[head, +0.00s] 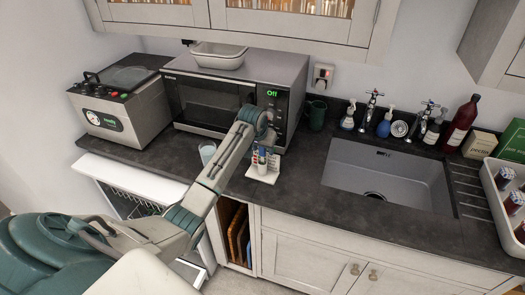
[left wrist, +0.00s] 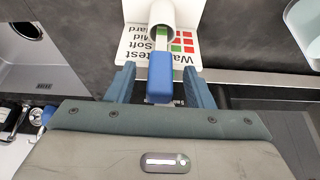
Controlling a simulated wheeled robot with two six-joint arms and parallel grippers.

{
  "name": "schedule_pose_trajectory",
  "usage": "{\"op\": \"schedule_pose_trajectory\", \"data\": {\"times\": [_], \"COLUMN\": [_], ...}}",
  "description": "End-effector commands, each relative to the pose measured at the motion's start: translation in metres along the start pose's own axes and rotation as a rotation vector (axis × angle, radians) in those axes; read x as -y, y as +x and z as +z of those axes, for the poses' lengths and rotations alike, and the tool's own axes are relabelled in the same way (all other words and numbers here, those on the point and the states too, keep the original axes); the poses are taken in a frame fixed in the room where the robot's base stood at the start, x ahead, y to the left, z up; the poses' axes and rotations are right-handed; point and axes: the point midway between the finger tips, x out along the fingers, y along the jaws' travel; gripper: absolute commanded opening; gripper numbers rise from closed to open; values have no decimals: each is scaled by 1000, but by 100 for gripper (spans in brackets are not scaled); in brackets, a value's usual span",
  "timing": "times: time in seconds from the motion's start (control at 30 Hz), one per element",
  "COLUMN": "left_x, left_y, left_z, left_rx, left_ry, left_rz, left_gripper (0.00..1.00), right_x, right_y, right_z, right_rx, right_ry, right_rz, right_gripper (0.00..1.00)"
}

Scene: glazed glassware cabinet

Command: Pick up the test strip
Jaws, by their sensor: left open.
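The test strip (left wrist: 160,75) has a blue grip end and a pale strip with a green patch. In the left wrist view its strip end is in the mouth of a white tube (left wrist: 164,14). The tube stands by a white water-test card (left wrist: 135,42) printed with red and green squares. The card also shows on the counter in the head view (head: 262,175). My left gripper (left wrist: 159,84) is open, one finger on each side of the blue grip end. I cannot tell whether the fingers touch it. My right gripper is not in view.
A glass (head: 207,152) stands left of the card. A microwave (head: 205,100) with a white dish on top is behind, and a sink (head: 385,175) lies to the right. The counter between card and sink (head: 305,170) is clear.

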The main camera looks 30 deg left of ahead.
Motion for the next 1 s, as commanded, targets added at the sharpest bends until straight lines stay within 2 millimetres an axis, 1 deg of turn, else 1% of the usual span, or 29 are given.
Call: {"op": "schedule_pose_trajectory", "data": {"times": [0.07, 0.2, 0.3, 0.57, 0.67, 0.77, 1.0], "left_x": [0, 0, 0, 0, 0, 0, 0], "left_y": [0, 0, 0, -1, -7, -22, -66], "left_z": [0, 0, 0, -1, -4, -10, -28], "left_rx": [0, 0, 0, -1, -4, -6, -5], "left_ry": [0, 0, 0, 0, 0, 0, -1], "left_rz": [0, 0, 0, 0, 0, 0, 0], "left_gripper": [45, 18, 0, 0, 0, 0, 0], "right_x": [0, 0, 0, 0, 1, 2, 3], "right_y": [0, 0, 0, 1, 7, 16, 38], "right_z": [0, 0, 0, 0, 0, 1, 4], "right_rx": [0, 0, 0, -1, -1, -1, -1], "right_ry": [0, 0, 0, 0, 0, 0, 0], "right_rz": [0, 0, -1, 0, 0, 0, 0], "right_gripper": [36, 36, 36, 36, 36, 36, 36]}}
